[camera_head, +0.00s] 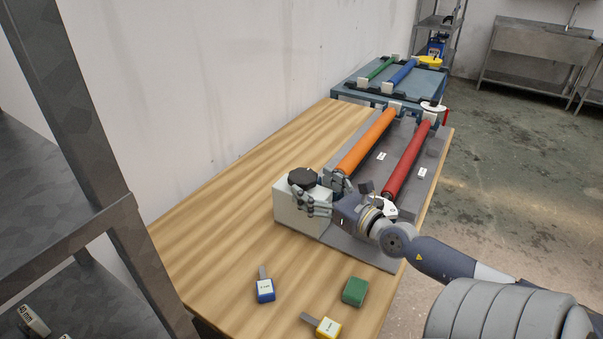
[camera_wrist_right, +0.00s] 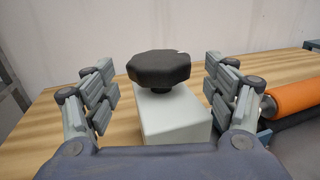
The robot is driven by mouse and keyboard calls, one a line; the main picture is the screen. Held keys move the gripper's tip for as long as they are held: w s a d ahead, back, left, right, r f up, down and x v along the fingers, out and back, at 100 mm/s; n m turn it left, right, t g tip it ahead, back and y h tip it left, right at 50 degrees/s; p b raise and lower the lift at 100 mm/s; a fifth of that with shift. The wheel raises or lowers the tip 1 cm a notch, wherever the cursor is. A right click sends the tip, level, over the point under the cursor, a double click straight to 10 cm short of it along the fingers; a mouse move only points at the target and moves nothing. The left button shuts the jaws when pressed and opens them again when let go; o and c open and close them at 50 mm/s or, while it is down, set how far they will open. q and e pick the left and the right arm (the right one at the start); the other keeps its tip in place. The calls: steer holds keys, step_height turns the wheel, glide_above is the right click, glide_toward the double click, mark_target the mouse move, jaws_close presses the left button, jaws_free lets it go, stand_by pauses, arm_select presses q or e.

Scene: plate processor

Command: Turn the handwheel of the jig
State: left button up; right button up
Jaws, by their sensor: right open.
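The black lobed handwheel (camera_head: 302,177) sits on top of the pale grey block (camera_head: 291,212) at the near left end of the jig. In the right wrist view the handwheel (camera_wrist_right: 159,67) stands on a short stem above the block (camera_wrist_right: 175,118). My right gripper (camera_head: 315,198) is at the block's right side, close to the handwheel. In the wrist view my right gripper (camera_wrist_right: 160,88) is open, with one finger on each side of the handwheel and a gap at both sides. My left gripper is out of view.
An orange roller (camera_head: 366,140) and a red roller (camera_head: 408,160) lie along the jig's grey base. A blue gauge (camera_head: 265,290), a yellow gauge (camera_head: 327,327) and a green block (camera_head: 354,291) lie on the wooden table's near part. A metal shelf (camera_head: 75,225) stands at the left.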

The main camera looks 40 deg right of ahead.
mark_target(301, 178)
steer(key=shift+w+p, duration=0.65)
steer(key=shift+w, duration=1.75)
steer(key=c, duration=1.1)
